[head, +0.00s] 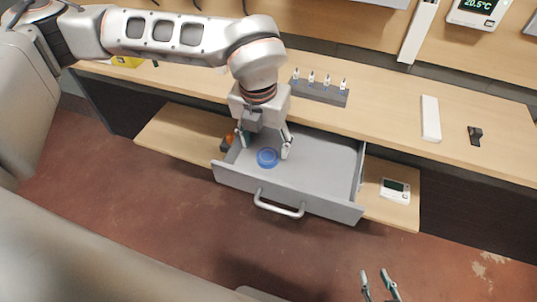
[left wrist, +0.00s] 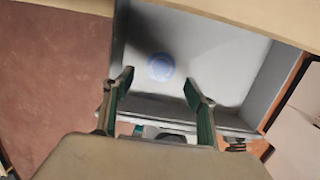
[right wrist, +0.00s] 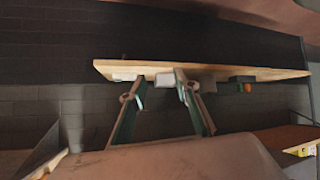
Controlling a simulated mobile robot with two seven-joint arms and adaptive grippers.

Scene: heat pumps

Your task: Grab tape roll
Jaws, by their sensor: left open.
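The blue tape roll (head: 267,157) lies flat on the floor of an open grey drawer (head: 320,165), toward its left front part. My left gripper (head: 264,150) points down into the drawer, open, with its fingers spread on either side of the roll in the head view. In the left wrist view the roll (left wrist: 161,67) shows beyond and between the open fingertips (left wrist: 158,85), not held. My right gripper (head: 378,278) is open and empty, low at the bottom right of the head view, away from the drawer. It also shows in the right wrist view (right wrist: 157,85).
The drawer's front wall and handle (head: 279,204) face me. A wooden worktop (head: 380,110) lies behind, with a grey holder of several small bottles (head: 320,92). A white thermostat (head: 395,190) rests on the lower shelf right of the drawer. The drawer's right half is empty.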

